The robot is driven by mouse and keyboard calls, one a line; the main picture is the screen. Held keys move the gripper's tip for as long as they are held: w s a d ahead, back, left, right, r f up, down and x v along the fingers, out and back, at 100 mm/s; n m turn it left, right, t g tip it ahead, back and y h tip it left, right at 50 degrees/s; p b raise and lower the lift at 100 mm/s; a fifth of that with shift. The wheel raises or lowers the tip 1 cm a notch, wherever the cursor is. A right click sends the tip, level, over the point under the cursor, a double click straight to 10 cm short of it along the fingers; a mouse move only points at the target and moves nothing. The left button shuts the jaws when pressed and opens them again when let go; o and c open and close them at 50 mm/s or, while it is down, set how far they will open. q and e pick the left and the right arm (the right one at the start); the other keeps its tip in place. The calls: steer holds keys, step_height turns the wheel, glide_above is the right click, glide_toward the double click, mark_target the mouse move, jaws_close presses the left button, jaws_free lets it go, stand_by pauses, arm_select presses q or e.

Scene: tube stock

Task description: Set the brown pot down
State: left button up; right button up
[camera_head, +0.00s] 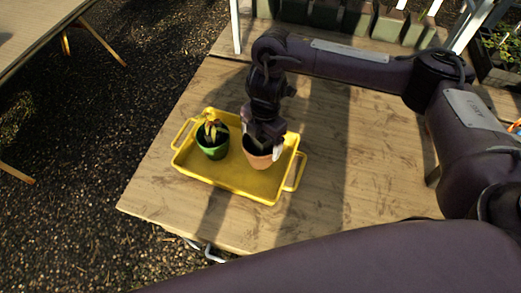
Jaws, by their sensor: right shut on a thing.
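The brown pot (258,160) is in the right half of the yellow tray (230,182). My right gripper (263,146) comes down from above and is shut on the pot's rim. The pot looks upright, and its upper part is hidden by the gripper. I cannot tell whether its base touches the tray floor. A green pot (213,149) with a small yellow-orange plant stands in the tray to the left, apart from the brown pot. My left gripper is not in view; a large dark arm link of mine crosses the bottom of the picture.
The tray has handles at its left and right ends and sits on a wooden table (340,165). The table is clear to the right of the tray. Several dark green planters (325,14) line the back. Another table (35,35) stands at the upper left over gravel.

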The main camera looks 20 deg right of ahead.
steer(key=shift+f+b, duration=0.45)
steer(key=shift+f, duration=1.75)
steer(key=shift+f, duration=0.15)
steer(key=o, duration=0.8)
steer(key=shift+r, duration=0.45)
steer(key=r, duration=0.3)
steer(key=r+p, duration=0.1)
steer(key=r, duration=0.3)
steer(key=d+r+p, duration=0.1)
steer(key=r, duration=0.3)
steer(key=shift+w+d+r, duration=0.1)
steer(key=shift+w+r, duration=0.05)
steer(key=shift+w, duration=0.2)
